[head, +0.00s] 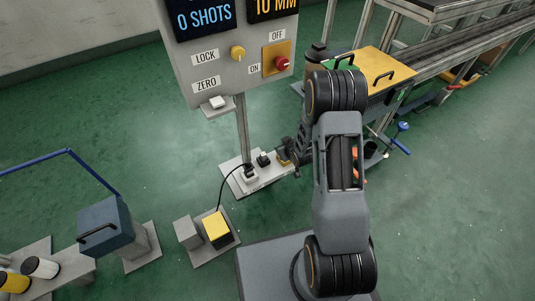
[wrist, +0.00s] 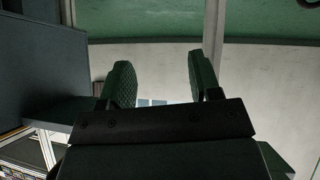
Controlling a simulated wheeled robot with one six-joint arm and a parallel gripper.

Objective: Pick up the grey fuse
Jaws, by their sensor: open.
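I cannot pick out a grey fuse for certain in either view. A pale grey-white cylinder (head: 41,267) with dark ends lies at the lower left of the head view, beside a yellow cylinder (head: 12,281) on a grey stand; I cannot tell whether either is a fuse. My gripper (wrist: 162,84) shows in the wrist view with its two dark, textured fingers wide apart and nothing between them. In the head view my arm reaches up and folds down behind itself near the panel post, and its gripper is mostly hidden.
A control panel (head: 219,67) with a yellow knob (head: 238,53) and red switch (head: 281,63) stands on a post. Around it are a blue box (head: 105,228), a yellow-topped block (head: 217,229) and a yellow-lidded bench (head: 378,69). Green floor (head: 150,140) is clear to the left.

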